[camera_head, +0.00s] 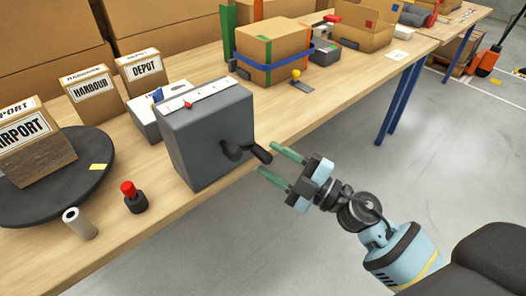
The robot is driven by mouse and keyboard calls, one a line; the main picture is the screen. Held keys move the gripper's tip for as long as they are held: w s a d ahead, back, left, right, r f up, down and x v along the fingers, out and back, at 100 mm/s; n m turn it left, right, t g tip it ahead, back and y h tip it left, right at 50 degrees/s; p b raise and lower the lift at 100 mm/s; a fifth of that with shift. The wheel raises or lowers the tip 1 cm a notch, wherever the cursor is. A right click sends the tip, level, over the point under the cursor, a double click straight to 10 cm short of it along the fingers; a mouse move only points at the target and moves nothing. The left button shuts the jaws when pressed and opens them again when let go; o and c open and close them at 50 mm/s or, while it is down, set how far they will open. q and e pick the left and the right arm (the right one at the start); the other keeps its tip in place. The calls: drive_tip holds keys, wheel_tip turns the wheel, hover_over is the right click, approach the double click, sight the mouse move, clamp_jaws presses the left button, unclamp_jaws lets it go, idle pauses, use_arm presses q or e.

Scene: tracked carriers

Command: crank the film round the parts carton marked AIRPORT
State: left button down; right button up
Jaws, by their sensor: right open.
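The carton marked AIRPORT (42,157) stands at the far left on a dark round turntable (92,181). Its lower front looks darker and streaked; I cannot tell whether that is film. A grey box (205,135) with a scale and red pointer on top stands right of the turntable. Its dark crank (250,151) sticks out from its right-hand face. My right gripper (269,160) is open and empty, its green fingertips just right of the crank handle's end, apart from it as far as I can see. My left gripper is out of view.
A pale roll (80,223) and a red-topped knob (131,197) stand near the turntable. Cartons marked HARBOUR (92,97) and DEPOT (144,71) stand behind. A blue-strapped carton (273,52) is farther along the bench. Open floor lies right of the bench edge.

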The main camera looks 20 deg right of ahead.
sight(263, 150)
drive_tip(key=shift+x, duration=1.65)
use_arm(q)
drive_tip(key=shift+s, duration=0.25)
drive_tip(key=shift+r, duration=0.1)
